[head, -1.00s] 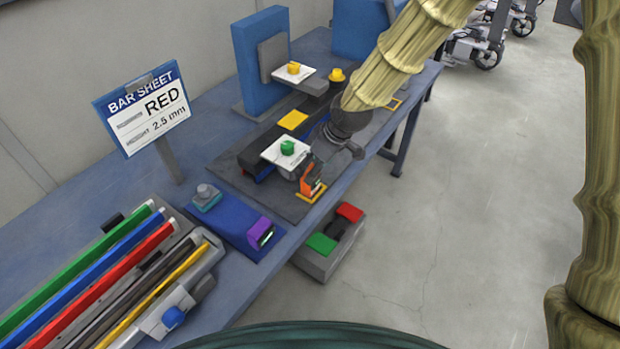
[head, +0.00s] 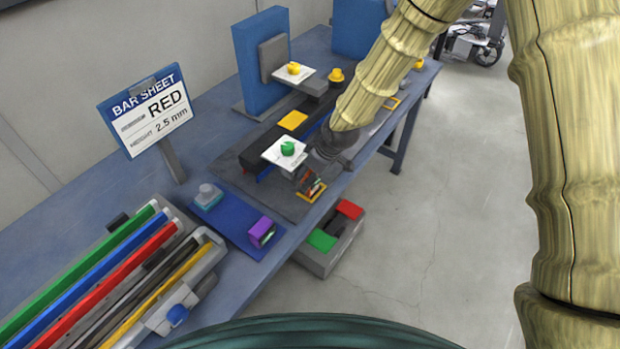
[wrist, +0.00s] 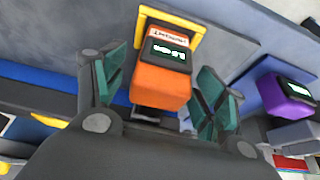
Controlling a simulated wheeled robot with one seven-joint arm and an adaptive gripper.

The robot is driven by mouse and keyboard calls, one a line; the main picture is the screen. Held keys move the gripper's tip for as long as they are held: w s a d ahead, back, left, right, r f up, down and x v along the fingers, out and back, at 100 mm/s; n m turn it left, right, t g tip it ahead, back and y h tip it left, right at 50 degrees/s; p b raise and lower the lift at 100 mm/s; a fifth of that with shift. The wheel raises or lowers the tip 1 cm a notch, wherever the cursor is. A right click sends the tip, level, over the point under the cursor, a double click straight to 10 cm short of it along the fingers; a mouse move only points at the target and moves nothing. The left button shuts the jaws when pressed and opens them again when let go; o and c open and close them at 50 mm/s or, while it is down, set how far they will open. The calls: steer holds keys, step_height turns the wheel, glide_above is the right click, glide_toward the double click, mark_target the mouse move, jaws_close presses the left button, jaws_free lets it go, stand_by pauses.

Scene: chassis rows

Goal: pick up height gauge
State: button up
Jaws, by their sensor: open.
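An orange block-shaped gauge with a small dark display (wrist: 160,88) sits in a yellow frame (wrist: 196,42) on the grey mat. I take it for the height gauge; its label is too blurred to read surely. In the head view the gauge (head: 314,187) is at the front edge of the bench, partly hidden by my gripper (head: 308,178). In the wrist view my gripper (wrist: 163,74) is open. One teal-padded finger is on each side of the gauge, apart from it, with nothing held.
A purple gauge (head: 262,231) stands on a blue mat (head: 232,226) to the left. A white plate with a green knob (head: 287,149) is close beside my gripper. Coloured bars (head: 120,262) lie in a rack at lower left. A red-and-green bin (head: 330,245) stands below the bench edge.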

steer(key=c, duration=1.2)
steer(key=shift+r, duration=0.1)
steer(key=shift+c, duration=0.2)
